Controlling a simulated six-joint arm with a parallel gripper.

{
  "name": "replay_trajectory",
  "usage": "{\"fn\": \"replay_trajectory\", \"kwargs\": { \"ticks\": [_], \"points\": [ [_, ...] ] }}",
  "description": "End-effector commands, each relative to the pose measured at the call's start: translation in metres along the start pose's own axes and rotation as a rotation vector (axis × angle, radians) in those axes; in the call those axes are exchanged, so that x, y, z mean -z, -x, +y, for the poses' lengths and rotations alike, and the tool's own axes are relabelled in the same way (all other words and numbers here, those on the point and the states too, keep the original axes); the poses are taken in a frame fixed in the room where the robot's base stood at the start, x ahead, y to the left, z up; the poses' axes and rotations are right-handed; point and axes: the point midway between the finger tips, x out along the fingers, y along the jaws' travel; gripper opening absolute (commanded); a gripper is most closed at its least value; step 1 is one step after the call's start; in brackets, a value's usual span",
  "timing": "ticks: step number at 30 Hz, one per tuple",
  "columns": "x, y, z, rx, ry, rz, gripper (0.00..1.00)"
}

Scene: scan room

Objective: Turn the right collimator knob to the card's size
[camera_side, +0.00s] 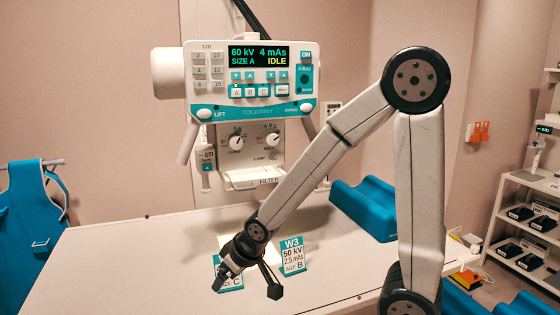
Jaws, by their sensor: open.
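The right collimator knob (272,140) is a small white dial on the collimator's front panel, beside the similar left knob (236,142). Both have letter marks around them; their exact settings are too small to tell. A card (292,256) on the table reads W3, 50 kV, 2.5 mAs, SIZE B. A second card (231,283), reading SIZE C, is partly hidden by my gripper. The display (258,56) reads 60 kV, 4 mAs, SIZE A, IDLE. My gripper (225,276) is open, low over the table in front of the SIZE C card, well below the knobs.
Below the knobs a white filter tray (254,181) juts out. The white table (110,265) is clear on the left. A blue cushion (366,208) lies behind my arm at its right. A blue apron (35,235) hangs at left; shelves (520,220) stand at right.

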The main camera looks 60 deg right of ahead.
Motion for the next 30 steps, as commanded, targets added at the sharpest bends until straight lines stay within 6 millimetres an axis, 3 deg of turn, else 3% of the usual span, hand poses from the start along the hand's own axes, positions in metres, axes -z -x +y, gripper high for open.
{"fn": "replay_trajectory", "kwargs": {
  "ticks": [3,9,17,22,30],
  "points": [
    [0.044,0.001,0.016,-0.009,-0.062,0.172,0.89],
    [0.112,0.016,0.043,-0.003,-0.152,0.46,0.89],
    [0.181,0.054,0.079,0.032,-0.228,0.814,0.89],
    [0.188,0.076,0.107,-0.013,-0.247,0.984,0.89],
    [0.159,0.113,0.164,-0.262,-0.248,1.201,0.89]
  ]
}}
